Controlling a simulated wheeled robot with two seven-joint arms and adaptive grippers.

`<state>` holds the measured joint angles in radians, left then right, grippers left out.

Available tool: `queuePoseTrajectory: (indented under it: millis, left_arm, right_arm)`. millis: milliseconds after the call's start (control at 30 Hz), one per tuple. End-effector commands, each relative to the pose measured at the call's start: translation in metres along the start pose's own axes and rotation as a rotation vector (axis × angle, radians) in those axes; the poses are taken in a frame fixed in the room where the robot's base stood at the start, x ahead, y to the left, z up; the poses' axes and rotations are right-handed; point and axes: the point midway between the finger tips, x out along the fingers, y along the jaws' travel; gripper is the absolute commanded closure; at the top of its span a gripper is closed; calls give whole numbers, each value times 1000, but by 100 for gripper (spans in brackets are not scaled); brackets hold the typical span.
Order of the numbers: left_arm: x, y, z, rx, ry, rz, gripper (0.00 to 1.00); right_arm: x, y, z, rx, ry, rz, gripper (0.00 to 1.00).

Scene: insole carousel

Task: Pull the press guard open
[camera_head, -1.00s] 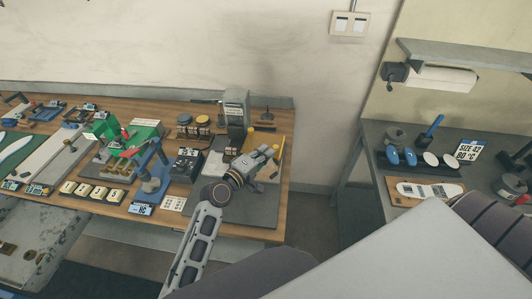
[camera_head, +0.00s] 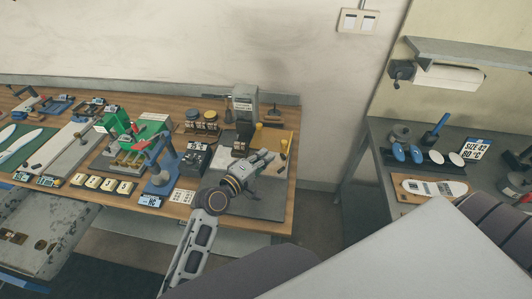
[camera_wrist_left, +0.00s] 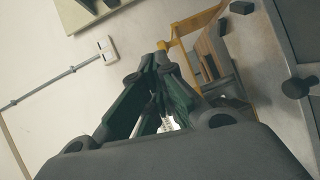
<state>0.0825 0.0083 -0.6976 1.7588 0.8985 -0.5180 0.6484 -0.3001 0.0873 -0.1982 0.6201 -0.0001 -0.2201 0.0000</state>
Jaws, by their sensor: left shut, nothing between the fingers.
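The press (camera_head: 243,103) is a grey upright machine at the right end of the wooden bench, by the wall. Yellow parts that look like its guard (camera_head: 284,146) show to its right in the head view. In the left wrist view a yellow bar frame (camera_wrist_left: 196,21) stands just beyond the fingertips. My left gripper (camera_head: 272,156) is over the grey plate in front of the press, shut and empty. Its fingertips (camera_wrist_left: 163,46) overlap the yellow frame's near end in the wrist view; I cannot tell whether they touch. My right gripper is not in view.
The wooden bench (camera_head: 222,217) holds a black box (camera_head: 194,160), a blue stand (camera_head: 160,180) and a green fixture (camera_head: 150,127) left of the gripper. A grey side table (camera_head: 380,160) with insoles stands right, across a gap. The grey plate (camera_head: 262,206) is mostly clear.

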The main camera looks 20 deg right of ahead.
Motion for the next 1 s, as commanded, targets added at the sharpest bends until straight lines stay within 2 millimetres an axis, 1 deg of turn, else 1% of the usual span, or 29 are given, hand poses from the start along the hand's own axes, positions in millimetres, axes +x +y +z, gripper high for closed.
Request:
queuePoseTrajectory:
  millis: [267,400,600,767,1000]
  left_arm:
    - [-26,1,12,-1,-1,0,100]
    - [-38,1,18,0,-1,-2,100]
    - [-52,2,24,0,0,-1,100]
    - [-57,4,26,0,0,0,100]
    - [-57,4,26,0,0,0,100]
  right_arm:
    - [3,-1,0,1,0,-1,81]
    - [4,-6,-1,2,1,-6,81]
    - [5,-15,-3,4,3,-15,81]
    - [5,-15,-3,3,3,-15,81]
    - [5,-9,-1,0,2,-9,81]
